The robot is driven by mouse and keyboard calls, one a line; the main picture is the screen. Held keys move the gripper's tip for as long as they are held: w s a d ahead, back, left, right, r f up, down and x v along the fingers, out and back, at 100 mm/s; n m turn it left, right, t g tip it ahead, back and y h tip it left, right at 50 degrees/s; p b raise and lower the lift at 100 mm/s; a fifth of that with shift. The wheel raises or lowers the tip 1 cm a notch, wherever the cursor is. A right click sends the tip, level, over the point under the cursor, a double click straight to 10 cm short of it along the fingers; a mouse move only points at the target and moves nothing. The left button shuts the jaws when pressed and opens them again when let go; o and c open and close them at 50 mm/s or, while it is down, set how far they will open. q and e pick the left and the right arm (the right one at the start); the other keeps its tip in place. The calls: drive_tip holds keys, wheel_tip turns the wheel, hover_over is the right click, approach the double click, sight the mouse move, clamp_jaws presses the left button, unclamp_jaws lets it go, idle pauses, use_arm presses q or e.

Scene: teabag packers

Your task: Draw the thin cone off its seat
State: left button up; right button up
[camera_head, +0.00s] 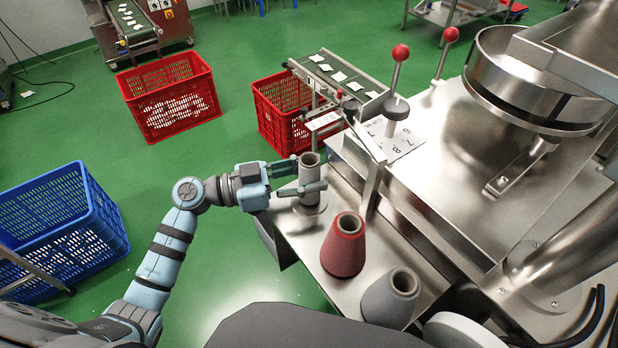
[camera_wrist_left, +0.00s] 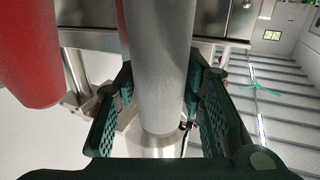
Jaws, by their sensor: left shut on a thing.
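The thin grey cone (camera_head: 309,168) stands upright at the left end of the metal shelf, over a round metal seat (camera_head: 311,209). My left gripper (camera_head: 301,181) reaches in from the left and is shut on the cone, one finger on each side. In the left wrist view the grey cone (camera_wrist_left: 158,60) runs between the two green fingers, with shiny metal (camera_wrist_left: 155,146) below its end. The fingers hide part of the cone, and I cannot tell whether it still touches the seat. My right gripper is not in view.
A red cone (camera_head: 344,246) and a wider grey cone (camera_head: 391,299) stand on the shelf to the right. Red-knobbed levers (camera_head: 399,55) and a steel machine (camera_head: 475,180) rise behind. Red crates (camera_head: 168,98) and a blue crate (camera_head: 62,226) stand on the green floor.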

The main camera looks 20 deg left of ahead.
use_arm(q)
drive_tip(key=shift+r, duration=0.1)
wheel_tip(320, 180, up, 20)
drive_tip(key=p, duration=0.7)
drive_tip(key=shift+p, duration=0.35)
